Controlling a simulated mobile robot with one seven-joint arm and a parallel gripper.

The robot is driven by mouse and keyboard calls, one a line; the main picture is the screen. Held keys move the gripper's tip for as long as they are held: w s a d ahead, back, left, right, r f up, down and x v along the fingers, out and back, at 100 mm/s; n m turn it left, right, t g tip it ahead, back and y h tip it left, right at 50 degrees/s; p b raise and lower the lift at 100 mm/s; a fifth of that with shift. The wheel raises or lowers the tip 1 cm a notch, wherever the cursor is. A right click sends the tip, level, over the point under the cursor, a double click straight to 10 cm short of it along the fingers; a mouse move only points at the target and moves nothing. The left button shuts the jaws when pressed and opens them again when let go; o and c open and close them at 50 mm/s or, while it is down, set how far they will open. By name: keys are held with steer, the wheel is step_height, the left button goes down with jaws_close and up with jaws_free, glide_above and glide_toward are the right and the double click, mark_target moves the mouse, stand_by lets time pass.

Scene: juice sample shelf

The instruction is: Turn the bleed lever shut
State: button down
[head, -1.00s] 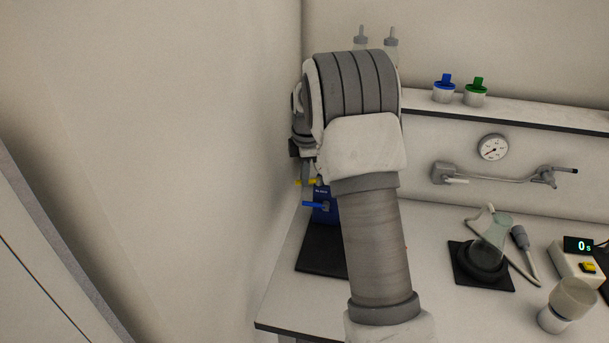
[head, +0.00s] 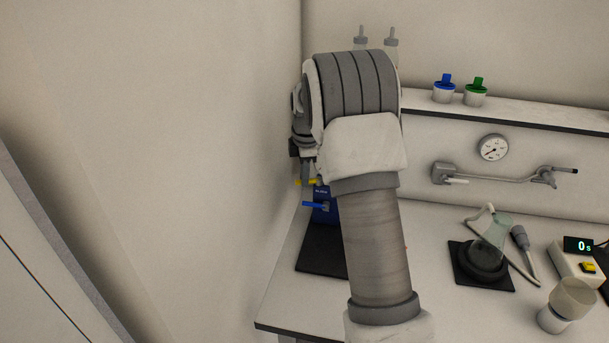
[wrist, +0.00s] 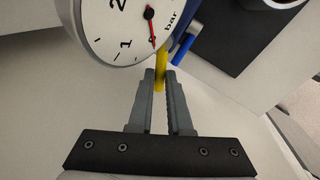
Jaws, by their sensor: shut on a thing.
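A blue unit (head: 323,214) stands on a dark mat at the left end of the bench, mostly behind my arm in the head view. It has a yellow lever (head: 299,182) and, below it, a blue lever (head: 312,204). In the wrist view my gripper (wrist: 160,76) is shut on the yellow lever (wrist: 160,66), with a finger on either side. The blue lever (wrist: 182,48) is apart, just right of the fingers. A round bar gauge (wrist: 122,22) with a red needle is close at the upper left. No label shows which lever is the bleed lever.
The wall is close on the left. A shelf (head: 520,114) holds blue-capped (head: 444,90) and green-capped (head: 476,93) jars. A wall gauge (head: 493,148) and a pipe (head: 500,178) are at the right. A flask (head: 492,235), timer (head: 575,262) and cup (head: 566,305) occupy the right bench.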

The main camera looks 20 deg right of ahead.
steer(key=shift+w+d+m+h+p, duration=0.15)
steer(key=shift+w+m+p, duration=0.1)
steer(key=shift+m, duration=0.5)
steer(key=shift+w+m+h+p, duration=0.1)
steer(key=shift+w+m+p, duration=0.2)
steer(key=shift+m, duration=0.5)
steer(key=shift+w+d+m+h+p, duration=0.15)
steer(key=shift+w+m+p, duration=0.1)
steer(key=shift+m, duration=0.5)
steer(key=c, duration=0.8)
jaws_free()
steer(key=shift+c, duration=0.2)
steer(key=v, duration=1.7)
steer(key=shift+w+a+r, duration=0.15)
steer(key=shift+w+r, duration=0.05)
steer(key=shift+r, duration=0.1)
